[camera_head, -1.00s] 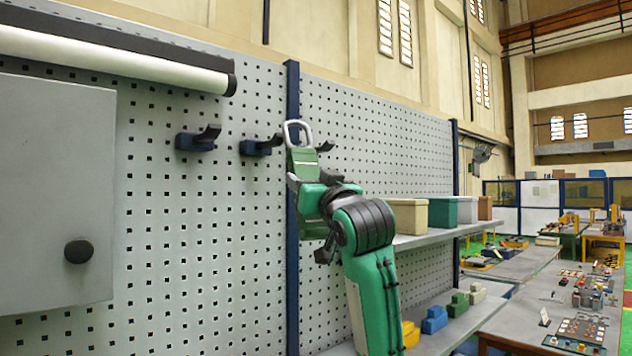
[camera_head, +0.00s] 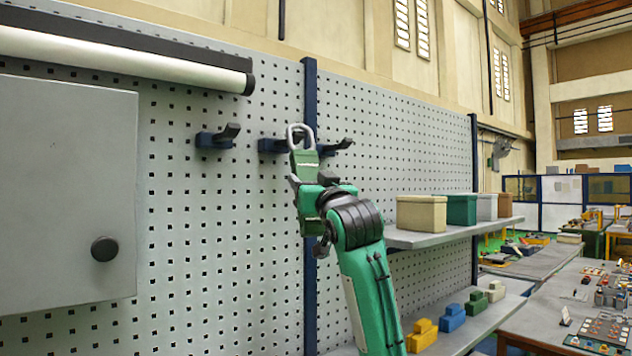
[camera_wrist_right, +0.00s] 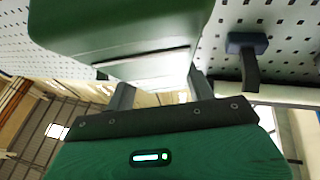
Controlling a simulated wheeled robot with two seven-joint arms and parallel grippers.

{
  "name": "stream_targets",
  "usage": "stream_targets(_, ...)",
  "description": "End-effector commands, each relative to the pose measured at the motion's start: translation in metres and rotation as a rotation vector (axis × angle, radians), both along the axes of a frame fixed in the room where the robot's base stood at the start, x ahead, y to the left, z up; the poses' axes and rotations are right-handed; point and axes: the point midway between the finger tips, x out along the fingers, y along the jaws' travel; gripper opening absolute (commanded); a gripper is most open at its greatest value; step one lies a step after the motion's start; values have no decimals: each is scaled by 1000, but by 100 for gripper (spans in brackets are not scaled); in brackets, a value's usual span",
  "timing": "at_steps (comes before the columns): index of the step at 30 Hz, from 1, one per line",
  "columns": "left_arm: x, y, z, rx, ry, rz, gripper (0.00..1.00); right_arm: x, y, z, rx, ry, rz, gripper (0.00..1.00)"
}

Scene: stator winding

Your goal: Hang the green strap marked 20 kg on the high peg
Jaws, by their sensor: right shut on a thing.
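The green strap (camera_head: 305,163) is held upright in my right gripper (camera_head: 308,190), its grey metal loop (camera_head: 299,129) at the top. Its 20 kg marking cannot be read. The right wrist view shows the strap's green body (camera_wrist_right: 120,30) between the fingers (camera_wrist_right: 158,92). Dark pegs on blue bases stand on the pegboard: a left one (camera_head: 217,137), a middle one (camera_head: 272,145) and a right one (camera_head: 337,146). The loop overlaps the end of the middle peg in the picture; I cannot tell whether they touch. One peg shows in the wrist view (camera_wrist_right: 248,55). My left gripper is out of view.
A grey cabinet (camera_head: 65,190) with a black knob and a white roll (camera_head: 120,58) are at the left. A shelf (camera_head: 440,238) with several bins is right of my arm; coloured blocks (camera_head: 452,318) lie on a lower shelf. A blue post (camera_head: 310,90) stands behind the strap.

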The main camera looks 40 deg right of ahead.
Motion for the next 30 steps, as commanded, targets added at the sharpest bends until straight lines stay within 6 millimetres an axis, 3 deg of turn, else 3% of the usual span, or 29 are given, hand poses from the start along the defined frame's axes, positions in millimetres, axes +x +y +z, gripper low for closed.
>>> stream_targets(30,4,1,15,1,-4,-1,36,60,-7,-2,0,0,0,20)
